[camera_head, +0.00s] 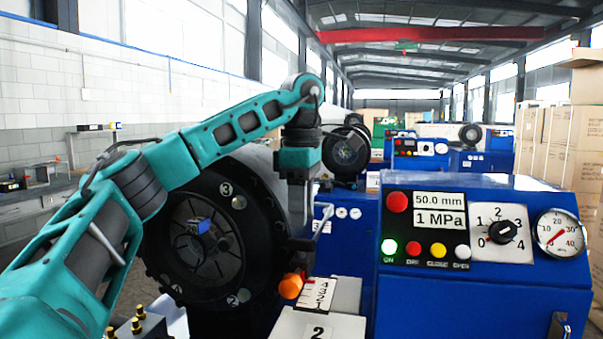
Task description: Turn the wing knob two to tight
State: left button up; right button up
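An orange knob (290,286) sits beside a small scale plate (320,294) with several numbers. In front of them is a pale block (330,323) marked 2. The black crimper head (215,240) also carries a mark 2 near a small pale round piece (244,295). No label says which is wing knob two, and tightness cannot be read. My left gripper (297,184) points down beside the crimper head, above and apart from the orange knob. Its fingertips are too small to tell open from shut. My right gripper is not in view.
A blue control box (470,290) stands at the right with buttons, a display (440,210), a black selector knob (503,231) and a pressure gauge (560,234). Brass fittings (137,325) are at bottom left. Stacked boxes (565,140) stand behind at the right.

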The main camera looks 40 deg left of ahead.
aim_at(301, 240)
pick_arm(q)
notch_tip(301, 240, up, 8)
dwell(0.5)
jog(key=shift+f, duration=0.1)
dwell(0.4)
